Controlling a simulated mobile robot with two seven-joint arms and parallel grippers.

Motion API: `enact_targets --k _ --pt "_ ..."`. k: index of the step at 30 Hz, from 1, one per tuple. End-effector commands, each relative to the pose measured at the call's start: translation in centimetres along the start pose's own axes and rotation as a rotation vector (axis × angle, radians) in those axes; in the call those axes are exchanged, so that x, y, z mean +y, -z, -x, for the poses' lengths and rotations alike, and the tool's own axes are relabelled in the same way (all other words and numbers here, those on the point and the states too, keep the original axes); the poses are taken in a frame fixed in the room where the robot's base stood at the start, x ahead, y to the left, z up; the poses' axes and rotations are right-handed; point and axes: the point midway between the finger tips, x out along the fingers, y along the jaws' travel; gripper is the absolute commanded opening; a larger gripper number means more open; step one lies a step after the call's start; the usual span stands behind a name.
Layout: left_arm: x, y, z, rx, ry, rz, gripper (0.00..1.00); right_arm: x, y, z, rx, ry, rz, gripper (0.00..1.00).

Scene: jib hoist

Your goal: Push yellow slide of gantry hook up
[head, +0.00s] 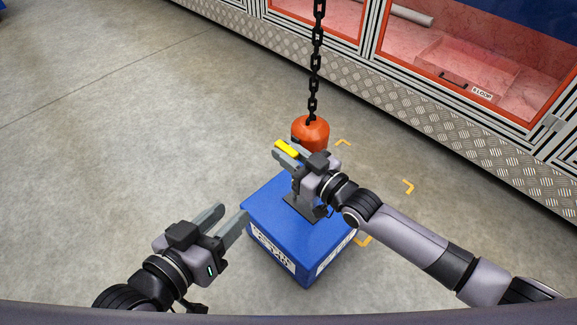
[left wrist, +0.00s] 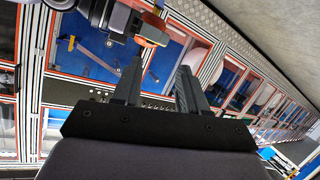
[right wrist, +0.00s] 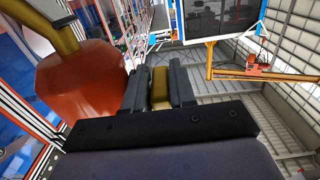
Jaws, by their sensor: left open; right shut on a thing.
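The orange gantry hook body (head: 310,132) hangs on a black chain (head: 317,60) above a blue box. Its yellow slide (head: 286,149) sits between the fingers of my right gripper (head: 281,152), which is shut on it. In the right wrist view the yellow slide (right wrist: 160,88) shows between the two fingers, beside the large orange body (right wrist: 82,85). My right gripper and wrist hide the lower part of the hook. My left gripper (head: 232,213) is open and empty, left of the blue box. The left wrist view shows the orange body (left wrist: 153,30) beyond its open fingers (left wrist: 159,72).
The blue box (head: 285,232) with white labels stands on the floor under the hook, with a grey metal part (head: 300,206) on top. Yellow corner marks (head: 408,187) surround it. Orange-framed cabinets (head: 470,85) line the back right. The floor at left is clear.

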Motion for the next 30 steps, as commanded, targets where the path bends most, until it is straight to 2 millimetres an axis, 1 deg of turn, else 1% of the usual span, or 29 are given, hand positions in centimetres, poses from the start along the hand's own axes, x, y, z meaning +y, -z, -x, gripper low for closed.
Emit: enact_targets --k 3,12,13,23,26,30 --pt "0.0 0.1 0.1 0.003 0.000 -0.004 0.43 0.3 0.5 -0.3 0.005 0.000 0.000 0.00" --pt "0.0 0.0 0.2 0.001 0.001 -0.007 0.43 0.3 0.7 -0.4 0.009 0.000 0.000 0.00" --pt "0.0 0.0 0.2 0.001 0.001 -0.007 0.43 0.3 0.8 -0.4 0.010 0.000 0.000 0.31" --pt "-0.1 0.0 0.1 -0.003 0.000 -0.006 0.43 0.3 0.5 -0.1 0.003 -0.001 -0.001 0.32" --pt "0.2 0.3 0.1 -0.009 -0.007 0.005 0.43 0.3 0.6 1.0 0.003 -0.001 -0.002 0.32" --pt "0.6 0.3 -0.6 -0.042 -0.028 0.057 0.43 0.4 0.7 3.4 0.001 -0.002 -0.002 0.32"
